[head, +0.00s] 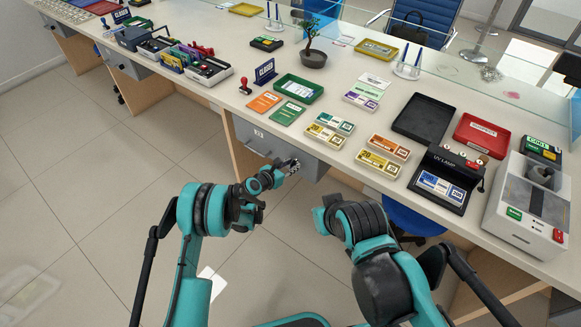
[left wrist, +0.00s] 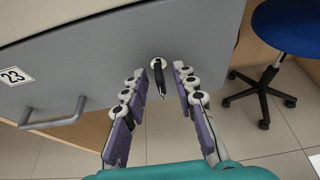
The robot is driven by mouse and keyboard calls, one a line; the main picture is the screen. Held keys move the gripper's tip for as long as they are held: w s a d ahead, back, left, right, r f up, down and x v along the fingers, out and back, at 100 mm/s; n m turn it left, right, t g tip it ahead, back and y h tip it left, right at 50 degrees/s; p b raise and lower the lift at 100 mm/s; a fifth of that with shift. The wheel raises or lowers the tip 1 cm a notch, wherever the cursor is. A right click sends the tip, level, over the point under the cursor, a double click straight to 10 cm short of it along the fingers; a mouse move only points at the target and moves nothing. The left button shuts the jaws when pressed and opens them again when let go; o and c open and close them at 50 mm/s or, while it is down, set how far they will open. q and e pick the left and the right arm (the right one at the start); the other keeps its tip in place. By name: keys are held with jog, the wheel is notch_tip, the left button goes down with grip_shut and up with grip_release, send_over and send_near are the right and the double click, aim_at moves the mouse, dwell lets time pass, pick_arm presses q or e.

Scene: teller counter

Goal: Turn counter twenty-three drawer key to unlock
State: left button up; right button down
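The grey drawer (head: 262,143) is under the counter in the head view. Its front also fills the upper left wrist view (left wrist: 60,75), with a label "23" (left wrist: 15,77) and a bar handle (left wrist: 55,117). The key (left wrist: 160,86), with a dark hanging part, sits in a round lock (left wrist: 157,63) on the drawer front. My left gripper (head: 291,165) is at the drawer's right part. In the left wrist view its fingers (left wrist: 158,95) are open, one on each side of the key, with gaps between. My right arm (head: 365,225) is at lower right; its fingers are not visible.
The counter (head: 225,100) above carries banknote bundles (head: 378,163), a green tray (head: 298,88), a black tray (head: 424,117) and a UV lamp (head: 446,178). A blue stool (left wrist: 290,35) stands right of the drawer. The floor in front is clear.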

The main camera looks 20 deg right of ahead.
pick_arm(q)
jog(key=shift+c, duration=0.3)
grip_shut()
jog(key=m, duration=0.1)
jog(key=m+t+y, duration=0.1)
jog(key=shift+s+d+m+t, duration=0.15)
jog(key=shift+m+t, duration=0.15)
jog(key=shift+m, duration=0.1)
jog(key=m+t, duration=0.1)
jog(key=m, duration=0.1)
jog(key=shift+s+f+m+t+y, duration=0.1)
jog(key=shift+m+t+y, duration=0.2)
jog(key=shift+y, duration=0.1)
jog(key=m+t, duration=0.1)
jog(key=m, duration=0.2)
jog(key=shift+s+d+f+t+y, duration=0.1)
jog(key=shift+f+t+y, duration=0.05)
jog(key=shift+t+y, duration=0.2)
jog(key=m+t, duration=0.1)
jog(key=m, duration=0.2)
jog(key=shift+f+m+t, duration=0.1)
jog(key=shift+m+t, duration=0.2)
jog(key=shift+t, duration=0.05)
